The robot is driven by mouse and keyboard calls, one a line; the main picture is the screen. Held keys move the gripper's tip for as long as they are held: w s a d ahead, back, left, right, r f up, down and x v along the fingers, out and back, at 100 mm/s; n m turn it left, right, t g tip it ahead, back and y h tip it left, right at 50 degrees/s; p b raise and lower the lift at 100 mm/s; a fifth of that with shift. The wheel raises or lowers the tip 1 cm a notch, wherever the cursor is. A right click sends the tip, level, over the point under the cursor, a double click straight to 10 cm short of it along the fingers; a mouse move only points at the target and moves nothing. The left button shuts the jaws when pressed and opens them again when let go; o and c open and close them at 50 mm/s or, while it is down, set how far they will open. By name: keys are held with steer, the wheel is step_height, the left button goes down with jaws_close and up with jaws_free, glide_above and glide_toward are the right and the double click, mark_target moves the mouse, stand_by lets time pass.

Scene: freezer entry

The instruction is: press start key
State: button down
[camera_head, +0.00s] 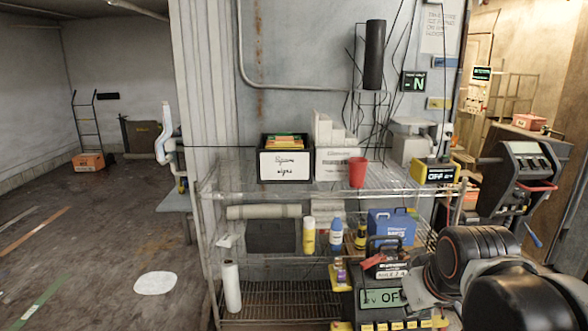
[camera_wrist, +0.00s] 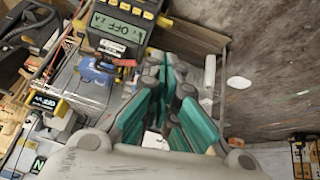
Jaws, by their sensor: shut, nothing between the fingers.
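A dark device with a pale green display (camera_head: 381,298) reading roughly "2V OFF" stands low in front of the shelf in the head view, with yellow keys along its bottom edge. In the wrist view the same display (camera_wrist: 118,27) appears turned over at the upper left, with yellow and dark keys (camera_wrist: 150,10) beside it. I cannot read which key is start. My gripper (camera_wrist: 172,88) shows its teal finger pads in the wrist view, shut and empty. It is apart from the keys in that picture. My arm covers the device's right side in the head view.
A wire shelf (camera_head: 215,192) holds a box of signs (camera_head: 285,165), a red cup (camera_head: 357,172), a yellow unit (camera_head: 436,171) marked "OFF" and several bottles. A blue box (camera_head: 392,226) sits behind the device. Open floor (camera_head: 95,245) lies to the left.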

steer(key=s+a+f+m, duration=0.1)
steer(key=s+a+f, duration=0.1)
steer(key=s, duration=0.7)
steer(key=shift+f+m+t, duration=0.15)
steer(key=shift+m+t, duration=0.25)
